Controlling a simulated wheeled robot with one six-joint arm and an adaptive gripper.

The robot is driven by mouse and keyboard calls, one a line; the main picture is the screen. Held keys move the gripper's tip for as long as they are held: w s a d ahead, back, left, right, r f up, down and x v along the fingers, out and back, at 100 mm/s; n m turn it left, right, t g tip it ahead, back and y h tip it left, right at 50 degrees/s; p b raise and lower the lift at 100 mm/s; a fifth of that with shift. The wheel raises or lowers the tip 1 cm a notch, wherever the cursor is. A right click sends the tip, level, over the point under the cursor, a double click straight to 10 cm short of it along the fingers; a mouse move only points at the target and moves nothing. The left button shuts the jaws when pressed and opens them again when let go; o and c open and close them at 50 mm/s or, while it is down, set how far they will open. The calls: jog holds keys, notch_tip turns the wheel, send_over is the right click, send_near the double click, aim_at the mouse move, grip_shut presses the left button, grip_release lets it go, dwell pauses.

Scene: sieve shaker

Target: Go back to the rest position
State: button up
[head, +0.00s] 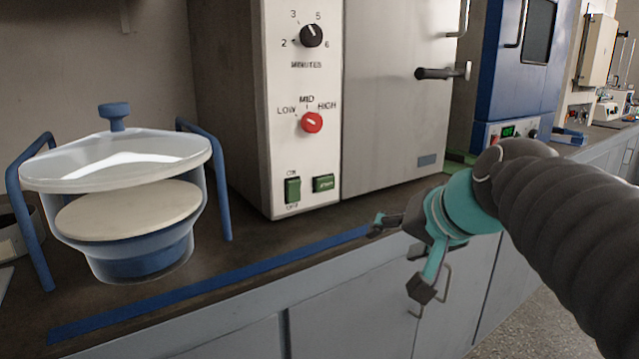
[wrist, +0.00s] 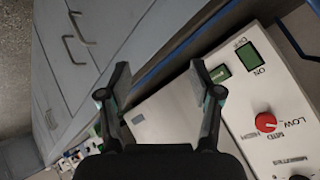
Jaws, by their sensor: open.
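My gripper (head: 398,258) is open and empty, in front of the bench edge and to the right of the control panel in the head view. In the wrist view its two fingers (wrist: 160,92) are spread apart with nothing between them. The sieve shaker's cream control panel (head: 302,100) carries a black minutes knob (head: 311,36), a red speed knob (head: 312,122) and green switches (head: 293,190). In the head view the red knob's setting is hard to read. The red knob also shows in the wrist view (wrist: 265,122), to the right of the fingers and apart from them. The shaker's grey door (head: 395,90) is shut.
A clear-lidded vessel (head: 130,215) with a blue knob stands at the left between blue bars (head: 30,215). A blue strip (head: 220,285) runs along the bench front. Grey cabinets (head: 350,310) with handles lie below. A blue machine (head: 515,70) stands farther right. The floor (head: 515,325) shows at lower right.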

jog(key=s+d+f+n+g+h, duration=0.1)
jog(key=s+d+f, duration=0.1)
jog(key=s+f, duration=0.5)
jog(key=s+d+f+n+g+h, duration=0.2)
jog(key=s+f, duration=0.5)
jog(key=f, duration=0.3)
jog(key=shift+s+f+h, duration=0.15)
jog(key=shift+s+h, duration=0.05)
jog(key=shift+h, duration=0.1)
